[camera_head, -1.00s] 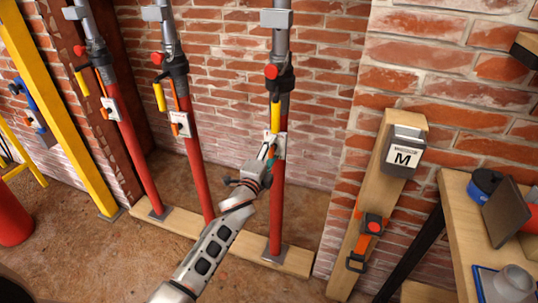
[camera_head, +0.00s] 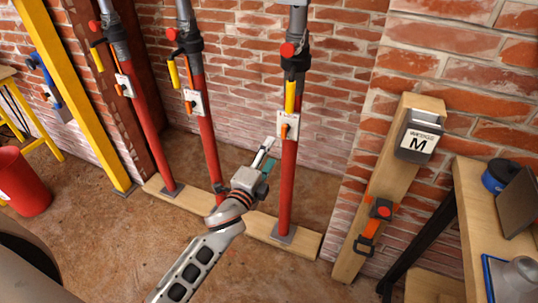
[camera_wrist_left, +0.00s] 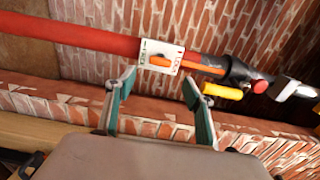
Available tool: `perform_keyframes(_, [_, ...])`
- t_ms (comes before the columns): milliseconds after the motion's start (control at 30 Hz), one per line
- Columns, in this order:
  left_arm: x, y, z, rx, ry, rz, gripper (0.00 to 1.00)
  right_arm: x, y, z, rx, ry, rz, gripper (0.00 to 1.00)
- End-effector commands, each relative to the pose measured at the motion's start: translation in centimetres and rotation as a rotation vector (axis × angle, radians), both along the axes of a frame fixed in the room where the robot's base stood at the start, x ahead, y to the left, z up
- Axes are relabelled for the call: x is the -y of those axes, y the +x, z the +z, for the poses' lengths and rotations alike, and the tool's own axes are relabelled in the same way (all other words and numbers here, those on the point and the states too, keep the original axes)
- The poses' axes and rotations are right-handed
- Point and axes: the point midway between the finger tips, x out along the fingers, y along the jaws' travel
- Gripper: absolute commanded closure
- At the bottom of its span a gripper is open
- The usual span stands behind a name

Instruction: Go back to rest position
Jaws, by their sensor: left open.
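My left gripper (camera_head: 264,155) is open and empty in the head view. Its fingertips are just left of the right-hand red prop (camera_head: 288,190), apart from it as far as I can tell. That prop carries a white lock plate (camera_head: 287,125) with an orange lever and a yellow handle (camera_head: 291,96) above. In the left wrist view the open fingers (camera_wrist_left: 161,105) stand in front of the same plate (camera_wrist_left: 164,57) and its orange lever (camera_wrist_left: 160,61). My right gripper is not in view.
Two more red props, the middle one (camera_head: 208,150) and the left one (camera_head: 150,140), stand on a wooden sill (camera_head: 262,228) by the brick wall. A wooden post (camera_head: 387,190) with an M box (camera_head: 418,140) and a workbench (camera_head: 468,235) are on the right. A red bucket (camera_head: 24,185) stands left.

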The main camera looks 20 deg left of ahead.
Motion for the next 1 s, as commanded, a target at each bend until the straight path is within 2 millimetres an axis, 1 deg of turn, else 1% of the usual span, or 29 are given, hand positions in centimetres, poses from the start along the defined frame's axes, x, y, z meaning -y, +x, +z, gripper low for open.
perform_keyframes(400, [0.0, -0.1, -0.1, -0.003, -0.006, -0.001, 0.47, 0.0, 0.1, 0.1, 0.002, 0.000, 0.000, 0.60])
perform_keyframes(467, [0.0, -0.6, -0.5, -0.016, -0.029, -0.002, 0.47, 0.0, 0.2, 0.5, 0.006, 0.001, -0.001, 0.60])
perform_keyframes(533, [0.1, -1.9, -1.5, -0.047, -0.091, -0.006, 0.47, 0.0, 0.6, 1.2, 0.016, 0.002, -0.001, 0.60])
perform_keyframes(567, [0.1, -2.8, -2.1, -0.068, -0.132, -0.007, 0.47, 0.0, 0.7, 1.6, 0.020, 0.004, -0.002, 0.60])
perform_keyframes(667, [0.4, -6.6, -4.9, -0.160, -0.306, -0.005, 0.47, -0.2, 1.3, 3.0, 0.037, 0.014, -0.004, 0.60])
perform_keyframes(700, [0.5, -8.5, -6.2, -0.205, -0.390, 0.000, 0.47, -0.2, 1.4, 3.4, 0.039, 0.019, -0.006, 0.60])
perform_keyframes(767, [0.8, -11.6, -8.2, -0.276, -0.519, 0.016, 0.47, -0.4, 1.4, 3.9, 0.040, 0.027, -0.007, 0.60])
perform_keyframes(800, [1.0, -13.7, -9.4, -0.322, -0.603, 0.029, 0.47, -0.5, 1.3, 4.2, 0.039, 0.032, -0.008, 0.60])
perform_keyframes(867, [1.3, -17.0, -11.1, -0.392, -0.732, 0.055, 0.47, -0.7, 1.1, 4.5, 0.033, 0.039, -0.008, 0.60])
perform_keyframes(900, [1.5, -19.2, -12.1, -0.437, -0.814, 0.077, 0.47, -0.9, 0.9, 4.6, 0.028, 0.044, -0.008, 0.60])
perform_keyframes(967, [1.9, -22.3, -13.4, -0.501, -0.928, 0.113, 0.47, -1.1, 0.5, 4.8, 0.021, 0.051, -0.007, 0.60])
perform_keyframes(1000, [2.1, -24.3, -14.1, -0.540, -0.998, 0.138, 0.47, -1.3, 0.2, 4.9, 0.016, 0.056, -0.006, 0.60])
